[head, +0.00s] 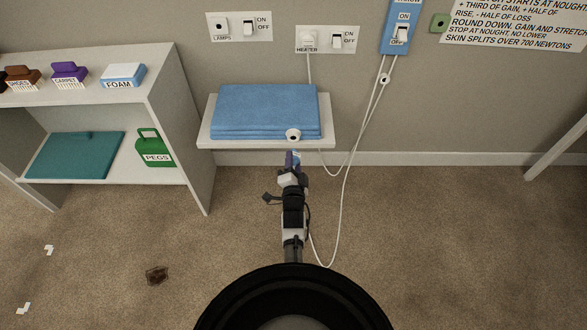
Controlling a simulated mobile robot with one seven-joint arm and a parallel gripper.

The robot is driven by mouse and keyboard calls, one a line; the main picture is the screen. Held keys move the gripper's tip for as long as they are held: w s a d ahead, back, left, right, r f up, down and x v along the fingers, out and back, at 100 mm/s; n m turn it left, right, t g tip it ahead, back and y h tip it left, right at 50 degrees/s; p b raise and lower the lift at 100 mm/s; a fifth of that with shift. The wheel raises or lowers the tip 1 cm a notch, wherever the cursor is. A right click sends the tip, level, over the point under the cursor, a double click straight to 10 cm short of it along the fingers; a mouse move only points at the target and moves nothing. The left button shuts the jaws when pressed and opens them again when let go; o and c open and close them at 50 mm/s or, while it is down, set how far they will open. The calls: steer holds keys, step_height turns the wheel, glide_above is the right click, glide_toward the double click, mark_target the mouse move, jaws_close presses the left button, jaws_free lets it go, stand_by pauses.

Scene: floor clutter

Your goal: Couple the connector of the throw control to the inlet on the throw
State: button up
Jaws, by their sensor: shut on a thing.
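The throw (264,110) is a folded blue cloth on a small white wall shelf. A round white inlet (293,135) with a dark centre sits at its front edge, right of the middle. The throw control (401,27) is a blue wall panel with an ON switch at the top right; white cords hang from it. My gripper (292,160) is just below and in front of the inlet, apart from it in the picture. It is shut on a small bluish-purple piece, seemingly the connector (292,156), mostly hidden by the gripper.
A white cord (346,190) loops down right of my arm. The wall shelf (212,138) is near my gripper. A shelving unit (178,120) with brushes, a foam block and a green PEGS container stands left. Heater (308,40) and lamps switches are above. Carpet right is clear.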

steer(key=shift+w+b, duration=0.8)
steer(key=shift+w, duration=1)
steer(key=shift+w+b, duration=1.3)
steer(key=shift+w, duration=0.2)
stand_by(0.6)
steer(key=o, duration=1.2)
steer(key=shift+c, duration=0.2)
steer(key=s+p, duration=0.5)
steer(key=s, duration=0.8)
steer(key=shift+s, duration=0.4)
